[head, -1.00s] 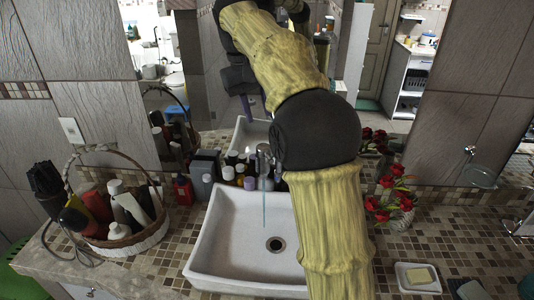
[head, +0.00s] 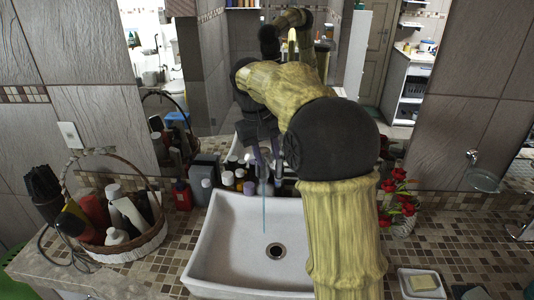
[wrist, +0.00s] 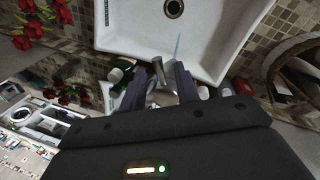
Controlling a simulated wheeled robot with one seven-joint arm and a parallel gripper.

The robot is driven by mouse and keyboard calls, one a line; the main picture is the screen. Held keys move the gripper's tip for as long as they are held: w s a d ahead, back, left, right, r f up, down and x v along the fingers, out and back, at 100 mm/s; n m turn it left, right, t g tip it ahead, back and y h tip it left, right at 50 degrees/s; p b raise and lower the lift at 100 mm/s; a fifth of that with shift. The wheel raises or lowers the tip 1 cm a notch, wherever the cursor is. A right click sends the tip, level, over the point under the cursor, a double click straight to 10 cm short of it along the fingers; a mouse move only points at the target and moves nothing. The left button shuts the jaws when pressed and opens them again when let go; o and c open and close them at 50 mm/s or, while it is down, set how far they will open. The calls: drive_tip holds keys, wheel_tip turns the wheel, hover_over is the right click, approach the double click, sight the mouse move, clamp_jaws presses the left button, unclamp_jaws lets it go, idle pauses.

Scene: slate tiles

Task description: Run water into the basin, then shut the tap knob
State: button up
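The white basin (head: 225,255) is set in the tiled counter, with a dark drain in its floor. The metal tap (wrist: 157,72) stands at its back edge. In the head view the tap is mostly hidden by my gripper. A thin blue stream of water (head: 264,208) falls from the tap into the basin; it also shows in the wrist view (wrist: 177,47). My gripper (head: 264,158) is down at the tap. In the wrist view its two purple fingers (wrist: 160,84) are apart, one on each side of the tap's top. I cannot tell whether they touch it.
Several bottles (head: 240,180) stand close behind the basin. A wicker basket (head: 145,245) with bottles and a hair dryer is at left. Red flowers (head: 398,200) and a soap dish (head: 421,283) are at right. A mirror backs the counter.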

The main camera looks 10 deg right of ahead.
clamp_jaws()
drive_tip(key=shift+d+n, duration=0.1)
drive_tip(key=shift+n, duration=0.2)
drive_tip(key=shift+w+d+n+t+y+p, duration=0.25)
drive_tip(key=shift+w+d+n+p, duration=0.25)
drive_tip(key=shift+n+p, duration=1.1)
drive_tip(key=shift+w+d+n+t+y+p, duration=0.3)
drive_tip(key=shift+d+n+p, duration=0.4)
drive_tip(key=shift+n, duration=1.7)
drive_tip(key=shift+w+d+n+t+y+p, duration=0.25)
drive_tip(key=shift+w+d+n+p, duration=0.25)
drive_tip(key=shift+n+p, duration=1.1)
drive_tip(key=shift+s+n+b, duration=0.1)
drive_tip(key=shift+n+b, duration=0.3)
drive_tip(key=shift+n, duration=0.1)
